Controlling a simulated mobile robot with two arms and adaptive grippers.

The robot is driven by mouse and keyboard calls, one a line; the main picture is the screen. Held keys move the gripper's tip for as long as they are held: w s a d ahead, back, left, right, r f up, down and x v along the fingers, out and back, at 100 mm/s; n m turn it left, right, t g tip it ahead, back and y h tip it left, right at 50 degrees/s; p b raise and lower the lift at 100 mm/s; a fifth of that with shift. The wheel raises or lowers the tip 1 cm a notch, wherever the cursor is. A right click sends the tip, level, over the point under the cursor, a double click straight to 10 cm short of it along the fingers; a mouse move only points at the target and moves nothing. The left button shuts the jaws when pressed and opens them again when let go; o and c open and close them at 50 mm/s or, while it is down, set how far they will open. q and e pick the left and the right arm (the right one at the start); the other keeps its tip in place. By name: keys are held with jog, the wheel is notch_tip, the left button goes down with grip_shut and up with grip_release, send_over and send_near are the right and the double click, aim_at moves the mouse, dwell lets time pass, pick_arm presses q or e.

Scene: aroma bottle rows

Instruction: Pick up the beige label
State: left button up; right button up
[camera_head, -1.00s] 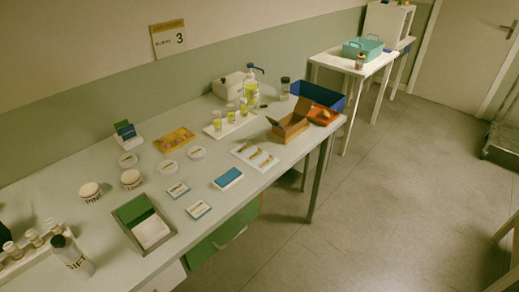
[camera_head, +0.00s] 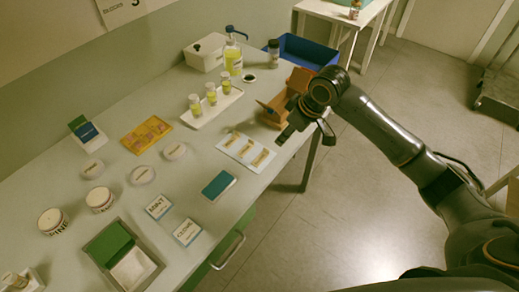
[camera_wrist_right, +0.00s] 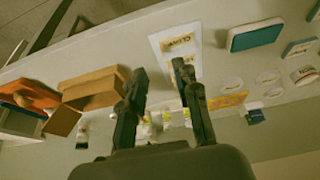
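Several beige labels lie in a row on a white card (camera_head: 227,150) near the table's front edge; the nearest one is a beige label (camera_head: 261,158). In the right wrist view the white card (camera_wrist_right: 164,35) bears a beige label with dark print (camera_wrist_right: 180,41), and another is partly hidden by the fingers. My right gripper (camera_head: 284,134) is above the table, just right of the card and apart from it. In the right wrist view its two fingers (camera_wrist_right: 163,78) are spread with nothing held between them. My left gripper is not in view.
A brown cardboard box (camera_head: 270,112) stands close behind the right gripper, with a blue bin (camera_head: 307,52) beyond. A blue-topped box (camera_head: 218,185) lies left of the card.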

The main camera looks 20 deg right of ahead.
send_near(269, 151)
jog(key=shift+x, duration=1.05)
jog(key=p+x, duration=0.1)
jog(key=x, duration=0.2)
jog(key=shift+s+p, duration=0.1)
jog(key=shift+p, duration=0.25)
jog(key=x, duration=0.2)
jog(key=shift+f, duration=0.25)
jog(key=shift+w+a+f, duration=0.1)
jog(key=shift+w+f, duration=0.2)
jog(key=shift+f, duration=0.1)
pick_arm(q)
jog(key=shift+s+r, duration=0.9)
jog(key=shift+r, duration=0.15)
pick_arm(e)
grip_shut()
